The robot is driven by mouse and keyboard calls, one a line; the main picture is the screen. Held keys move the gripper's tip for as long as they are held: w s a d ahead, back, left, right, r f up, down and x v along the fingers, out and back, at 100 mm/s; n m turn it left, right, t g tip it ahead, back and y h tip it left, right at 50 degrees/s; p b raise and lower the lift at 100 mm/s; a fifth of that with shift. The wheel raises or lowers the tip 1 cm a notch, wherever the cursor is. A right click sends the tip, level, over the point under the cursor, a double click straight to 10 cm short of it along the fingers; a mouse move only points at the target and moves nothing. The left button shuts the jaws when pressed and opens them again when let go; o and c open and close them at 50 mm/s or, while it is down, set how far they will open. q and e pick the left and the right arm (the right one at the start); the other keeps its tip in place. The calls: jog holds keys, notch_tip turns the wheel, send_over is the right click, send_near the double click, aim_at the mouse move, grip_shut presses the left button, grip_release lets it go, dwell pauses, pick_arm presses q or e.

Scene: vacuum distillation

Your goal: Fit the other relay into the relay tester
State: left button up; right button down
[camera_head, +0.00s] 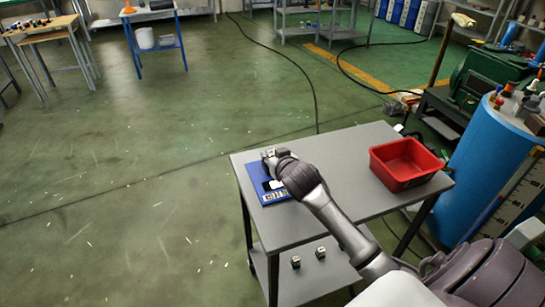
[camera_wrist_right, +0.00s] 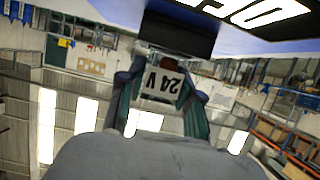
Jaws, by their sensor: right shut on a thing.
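The blue relay tester (camera_head: 254,182) lies on the left end of the grey cart top. In the wrist view its blue panel (camera_wrist_right: 282,45) is at the top, with large white-on-black lettering and a dark block (camera_wrist_right: 180,33). My right gripper (camera_head: 268,155) is over the tester's far part and hides some of it. In the wrist view my right gripper (camera_wrist_right: 161,78) is shut on a relay (camera_wrist_right: 160,84) marked "24 V", which appears upside down. The relay lines up with the dark block; I cannot tell whether it is inserted. My left gripper is out of view.
A red bin (camera_head: 404,180) stands at the right of the cart top (camera_head: 300,225). Two small cubes (camera_head: 296,262) (camera_head: 320,253), possibly relays, sit on the lower shelf. A blue cylinder (camera_head: 480,165) stands to the right. The floor left of the cart is clear.

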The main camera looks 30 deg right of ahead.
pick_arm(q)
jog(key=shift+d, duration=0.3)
pick_arm(e)
jog(key=shift+f, duration=0.15)
jog(key=c, duration=0.8)
grip_release()
jog(key=shift+s, duration=0.15)
jog(key=v, duration=1.2)
jog(key=shift+p, duration=0.35)
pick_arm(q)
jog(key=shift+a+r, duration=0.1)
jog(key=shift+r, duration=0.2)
